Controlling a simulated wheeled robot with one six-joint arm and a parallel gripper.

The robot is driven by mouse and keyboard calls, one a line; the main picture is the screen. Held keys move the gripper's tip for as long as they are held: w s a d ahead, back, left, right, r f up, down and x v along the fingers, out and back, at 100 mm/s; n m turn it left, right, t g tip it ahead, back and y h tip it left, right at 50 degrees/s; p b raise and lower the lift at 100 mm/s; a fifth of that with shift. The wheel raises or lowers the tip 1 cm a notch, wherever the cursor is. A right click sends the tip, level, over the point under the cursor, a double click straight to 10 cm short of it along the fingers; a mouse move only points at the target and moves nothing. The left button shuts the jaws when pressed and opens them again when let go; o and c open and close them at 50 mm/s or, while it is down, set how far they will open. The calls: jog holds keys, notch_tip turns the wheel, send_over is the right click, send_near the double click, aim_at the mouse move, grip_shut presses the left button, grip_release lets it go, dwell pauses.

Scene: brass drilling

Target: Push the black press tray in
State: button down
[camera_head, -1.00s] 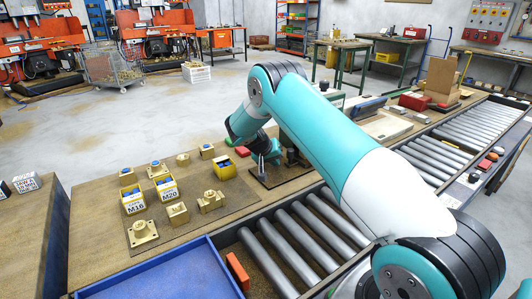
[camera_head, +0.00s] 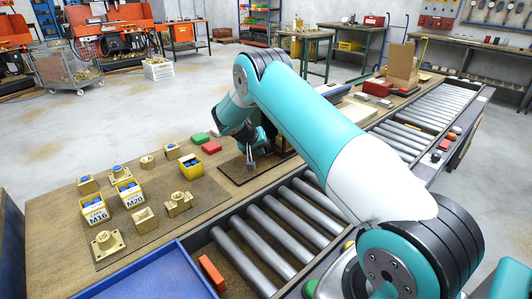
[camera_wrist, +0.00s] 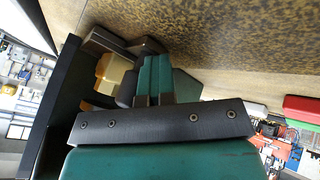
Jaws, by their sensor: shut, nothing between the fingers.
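A dark press base plate (camera_head: 234,177) lies on the bench in the head view, just behind the roller conveyor. My gripper (camera_head: 250,163) points down over this plate, with its fingers shut and empty. My arm hides much of the press. In the wrist view my gripper (camera_wrist: 156,72) shows as two green-and-black fingers side by side. A dark upright slab (camera_wrist: 52,85) stands to their left, and dark blocks (camera_wrist: 103,41) lie beyond the fingertips. I cannot tell which dark part is the tray, or whether the fingers touch it.
Yellow bins, including one with blue contents (camera_head: 190,166), and brass parts (camera_head: 178,203) stand farther left. The roller conveyor (camera_head: 285,225) runs in front. A blue tray (camera_head: 150,275) is at front left.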

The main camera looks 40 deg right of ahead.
jog(key=shift+d, duration=0.25)
jog(key=a, duration=0.1)
jog(key=w+a, duration=0.1)
jog(key=a, duration=0.1)
jog(key=w+a, duration=0.1)
jog(key=shift+a+r+b, duration=0.15)
jog(key=shift+a+b, duration=0.05)
jog(key=shift+b, duration=0.2)
jog(key=b+v, duration=0.1)
jog(key=v, duration=0.8)
jog(key=shift+s+a+r, duration=0.15)
jog(key=shift+a+r, duration=0.05)
jog(key=shift+r, duration=0.1)
